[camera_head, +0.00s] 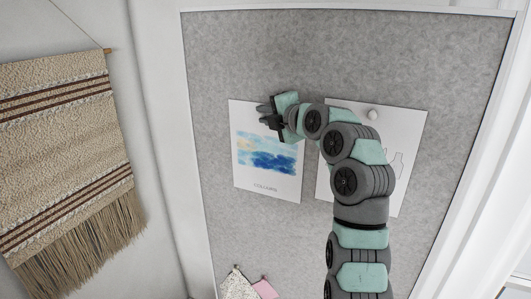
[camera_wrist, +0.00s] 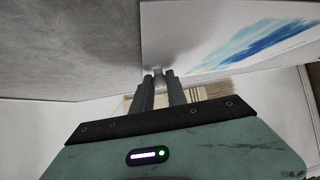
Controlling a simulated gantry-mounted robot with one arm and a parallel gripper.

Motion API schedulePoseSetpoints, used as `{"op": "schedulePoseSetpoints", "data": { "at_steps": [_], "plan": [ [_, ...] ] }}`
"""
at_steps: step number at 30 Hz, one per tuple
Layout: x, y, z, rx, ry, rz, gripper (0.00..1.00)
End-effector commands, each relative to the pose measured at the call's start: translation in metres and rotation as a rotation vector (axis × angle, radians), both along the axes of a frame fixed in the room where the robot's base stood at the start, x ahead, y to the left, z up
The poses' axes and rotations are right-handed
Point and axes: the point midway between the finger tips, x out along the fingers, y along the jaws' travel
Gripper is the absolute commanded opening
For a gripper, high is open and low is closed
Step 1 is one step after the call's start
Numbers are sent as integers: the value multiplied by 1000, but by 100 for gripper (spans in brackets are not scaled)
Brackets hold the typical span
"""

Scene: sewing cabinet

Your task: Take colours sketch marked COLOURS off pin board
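The colours sketch (camera_head: 265,165) is a white sheet with blue and yellow paint and the word COLOURS near its foot. It hangs on the grey pin board (camera_head: 300,50), and part of it also shows in the wrist view (camera_wrist: 190,30). My gripper (camera_head: 264,110) is at the sheet's top edge and covers part of it. In the wrist view, the two narrow fingers (camera_wrist: 158,77) are close together, with a pale pin head (camera_wrist: 157,70) between their tips. I cannot tell whether they touch it.
A second sheet (camera_head: 408,125) with line drawings of bottles hangs to the right, under a pale round pin (camera_head: 373,114), partly behind my arm. A speckled swatch (camera_head: 238,285) and a pink swatch (camera_head: 265,289) hang below. A woven hanging (camera_head: 65,130) is on the left wall.

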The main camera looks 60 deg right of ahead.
Motion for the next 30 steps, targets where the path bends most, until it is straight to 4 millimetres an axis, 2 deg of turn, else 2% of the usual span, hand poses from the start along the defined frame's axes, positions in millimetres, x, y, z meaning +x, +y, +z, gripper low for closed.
{"op": "schedulePoseSetpoints", "data": {
  "at_steps": [1,6,23,30],
  "plan": [
    [0,0,0,0,0,0,13],
    [0,0,0,0,0,0,0],
    [0,3,4,-1,-2,1,0],
    [-1,4,27,-4,-2,-1,0]
  ]
}}
